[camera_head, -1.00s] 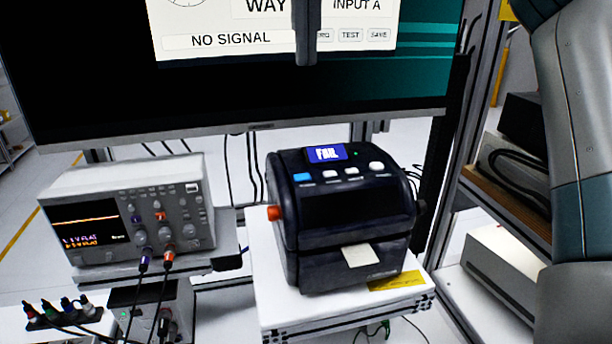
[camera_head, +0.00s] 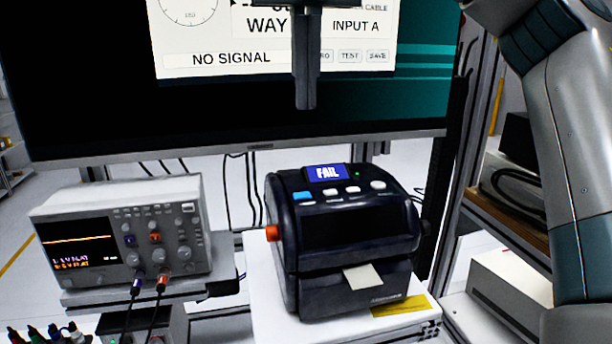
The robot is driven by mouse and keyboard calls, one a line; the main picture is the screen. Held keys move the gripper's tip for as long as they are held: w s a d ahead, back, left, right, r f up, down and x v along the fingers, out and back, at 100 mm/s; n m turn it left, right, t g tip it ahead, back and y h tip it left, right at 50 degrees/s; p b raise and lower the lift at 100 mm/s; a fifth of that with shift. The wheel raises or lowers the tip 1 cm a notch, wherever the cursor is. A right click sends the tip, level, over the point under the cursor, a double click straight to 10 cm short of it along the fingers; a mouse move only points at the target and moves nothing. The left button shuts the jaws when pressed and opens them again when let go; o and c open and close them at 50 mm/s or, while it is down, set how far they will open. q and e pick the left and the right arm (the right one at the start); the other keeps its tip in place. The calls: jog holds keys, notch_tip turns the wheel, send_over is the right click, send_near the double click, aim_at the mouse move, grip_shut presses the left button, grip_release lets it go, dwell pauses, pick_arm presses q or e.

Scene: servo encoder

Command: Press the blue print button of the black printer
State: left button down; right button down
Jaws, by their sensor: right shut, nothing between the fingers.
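The black printer (camera_head: 345,235) stands on a white platform, with a small screen (camera_head: 327,172) reading FAIL on its top. The blue print button (camera_head: 303,195) is at the left end of the row on the top panel, beside several white buttons. A pale label (camera_head: 362,277) sticks out of the front slot. My right gripper (camera_head: 305,105) is shut and empty, pointing down from the top edge, in front of the monitor in the picture and above the printer, apart from it. My right arm comes in at the right. My left gripper is not in view.
A monitor (camera_head: 100,110) showing NO SIGNAL stands behind. A grey oscilloscope (camera_head: 125,235) with plugged-in cables is left of the printer. An orange knob (camera_head: 272,233) juts from the printer's left side. A shelf with equipment (camera_head: 515,215) is at the right.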

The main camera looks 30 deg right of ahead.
send_near(306, 197)
notch_tip(306, 197, down, 4)
jog(key=shift+f+p, duration=0.25)
jog(key=shift+p, duration=0.85)
jog(key=shift+f, duration=1)
